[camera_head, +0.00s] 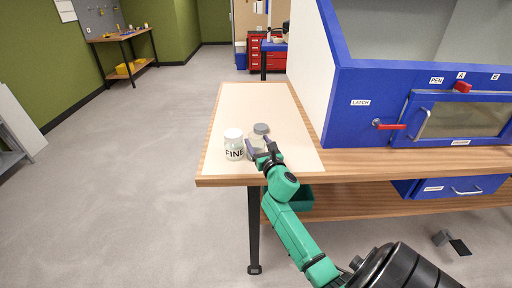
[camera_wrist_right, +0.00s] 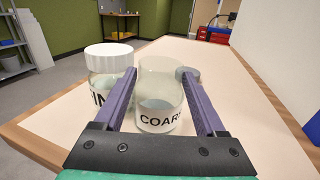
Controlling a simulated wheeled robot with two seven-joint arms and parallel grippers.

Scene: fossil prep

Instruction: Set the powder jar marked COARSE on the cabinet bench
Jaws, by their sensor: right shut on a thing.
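The COARSE jar (camera_wrist_right: 159,100), clear glass with pale powder low inside, is between the purple fingers of my right gripper (camera_wrist_right: 162,98) in the right wrist view. My right gripper (camera_head: 263,150) is shut on it, over the pale mat on the cabinet bench (camera_head: 370,160). The jar (camera_head: 255,142) is partly hidden by the gripper in the head view. It looks upright; I cannot tell whether its base touches the mat. The white-lidded FINE jar (camera_head: 234,145) stands just left of it, and also shows in the wrist view (camera_wrist_right: 108,58). My left gripper is out of view.
A grey round piece (camera_wrist_right: 188,74) shows behind the COARSE jar. The blue cabinet (camera_head: 350,110) with a red latch stands on the bench to the right. The pale mat (camera_head: 250,100) is clear beyond the jars. A green bin (camera_head: 302,198) sits on the lower shelf.

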